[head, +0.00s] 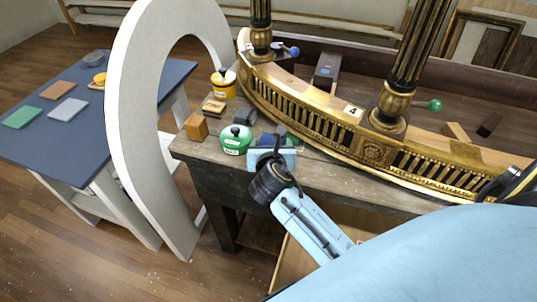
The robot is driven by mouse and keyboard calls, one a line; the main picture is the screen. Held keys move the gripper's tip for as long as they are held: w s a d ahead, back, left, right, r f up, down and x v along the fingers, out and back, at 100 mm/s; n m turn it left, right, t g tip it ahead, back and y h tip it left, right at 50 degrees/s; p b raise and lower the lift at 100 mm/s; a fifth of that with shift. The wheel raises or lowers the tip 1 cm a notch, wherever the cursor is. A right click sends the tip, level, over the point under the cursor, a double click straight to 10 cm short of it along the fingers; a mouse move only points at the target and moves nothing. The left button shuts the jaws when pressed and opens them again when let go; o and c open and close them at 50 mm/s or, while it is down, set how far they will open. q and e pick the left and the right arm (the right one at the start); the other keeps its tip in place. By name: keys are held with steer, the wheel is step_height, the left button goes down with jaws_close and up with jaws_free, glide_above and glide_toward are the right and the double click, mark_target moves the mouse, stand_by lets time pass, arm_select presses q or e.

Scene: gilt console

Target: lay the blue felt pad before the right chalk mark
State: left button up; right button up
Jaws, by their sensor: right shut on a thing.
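My right gripper (278,148) is over the front edge of the dark wooden bench, just right of the green pot, in front of the gilt console. It is shut on a dark blue piece that looks like the blue felt pad (293,141); only parts of it show around the fingers. The hand hides the rest, so I cannot tell whether the pad touches the bench. I cannot make out the right chalk mark. My left gripper is not in view.
The green pot (235,139), wooden block (196,126), and yellow pot (223,83) crowd the bench's left end. The gilt console rail (315,122) curves behind the hand. A white arch (131,120) stands left. Green (22,117), brown and grey pads lie on a blue table (60,145).

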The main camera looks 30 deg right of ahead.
step_height(320, 180, down, 4)
steer(key=shift+r+b, duration=0.1)
steer(key=shift+b, duration=0.5)
steer(key=shift+r, duration=0.1)
steer(key=o, duration=1.1)
steer(key=shift+c, duration=0.2)
steer(key=shift+o, duration=0.2)
